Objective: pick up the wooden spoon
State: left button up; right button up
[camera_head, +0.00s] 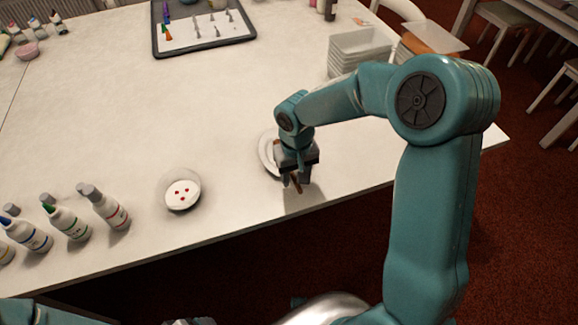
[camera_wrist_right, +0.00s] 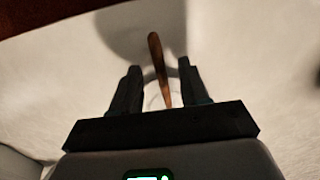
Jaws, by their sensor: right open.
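The wooden spoon (camera_head: 298,186) shows in the head view as a short brown piece below my right gripper (camera_head: 295,178), near the table's front edge. In the right wrist view, its brown handle (camera_wrist_right: 158,62) stands out between the two dark fingers of the right gripper (camera_wrist_right: 157,82). The fingers are apart, with a gap on both sides of the handle. A white plate (camera_head: 266,152) is partly hidden behind the gripper, and the spoon's other end is hidden. Only part of my left arm shows at the bottom left of the head view; its gripper is not visible.
A small white dish (camera_head: 182,194) with red dots lies to the left. Several bottles (camera_head: 72,222) stand farther left. A dark tray (camera_head: 203,28) with small cones is at the back. Stacked white containers (camera_head: 358,52) stand behind my right arm. The table's middle is clear.

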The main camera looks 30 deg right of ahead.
jog(key=shift+w+f, duration=0.15)
jog(key=shift+f, duration=0.35)
jog(key=shift+r, duration=0.1)
jog(key=shift+c, duration=0.9)
grip_shut()
jog(key=shift+r, duration=0.1)
notch_tip(320, 180, up, 20)
jog(key=p, duration=0.2)
